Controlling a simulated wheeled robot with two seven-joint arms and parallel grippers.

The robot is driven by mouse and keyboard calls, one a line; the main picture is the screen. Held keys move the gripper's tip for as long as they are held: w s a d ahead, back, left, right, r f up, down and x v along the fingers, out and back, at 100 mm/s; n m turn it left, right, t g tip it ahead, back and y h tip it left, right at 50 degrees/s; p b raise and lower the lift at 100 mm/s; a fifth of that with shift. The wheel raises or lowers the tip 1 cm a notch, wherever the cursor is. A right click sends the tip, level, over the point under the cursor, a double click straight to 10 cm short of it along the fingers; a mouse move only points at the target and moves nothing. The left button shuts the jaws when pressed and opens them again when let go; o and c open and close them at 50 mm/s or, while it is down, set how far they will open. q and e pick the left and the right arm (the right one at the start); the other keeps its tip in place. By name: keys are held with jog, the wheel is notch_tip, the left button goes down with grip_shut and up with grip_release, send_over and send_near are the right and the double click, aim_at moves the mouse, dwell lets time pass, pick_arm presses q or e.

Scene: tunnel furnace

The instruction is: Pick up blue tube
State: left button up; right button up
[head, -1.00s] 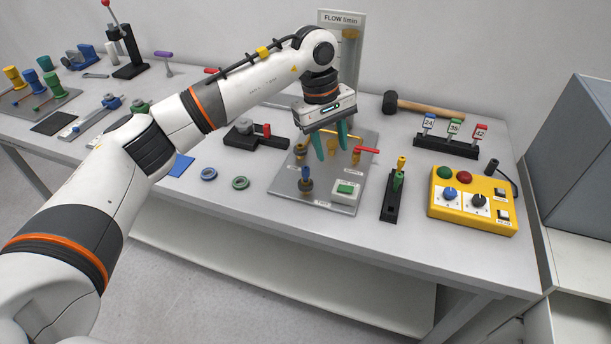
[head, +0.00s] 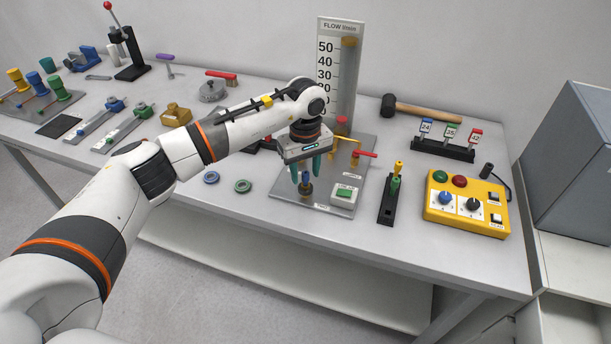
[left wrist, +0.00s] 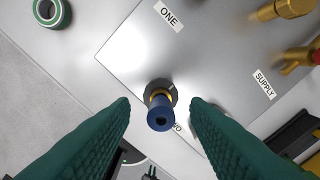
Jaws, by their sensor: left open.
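The blue tube (head: 306,178) stands upright in a dark base with a brass collar on the grey metal plate (head: 335,205). In the left wrist view the blue tube (left wrist: 160,112) is seen from above, between and a little beyond the two green fingertips. My left gripper (head: 306,168) is open and empty, pointing down above the blue tube, with a finger on either side in the picture. I cannot tell whether the fingers touch it. My right gripper is not in view.
A black stand (head: 387,208) with yellow and green pieces and a yellow control box (head: 466,207) stand to the right. Two rings (head: 242,186) lie left on free table.

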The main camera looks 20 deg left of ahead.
pick_arm(q)
jog(key=shift+f, duration=0.75)
grip_shut()
jog(key=shift+r, duration=0.1)
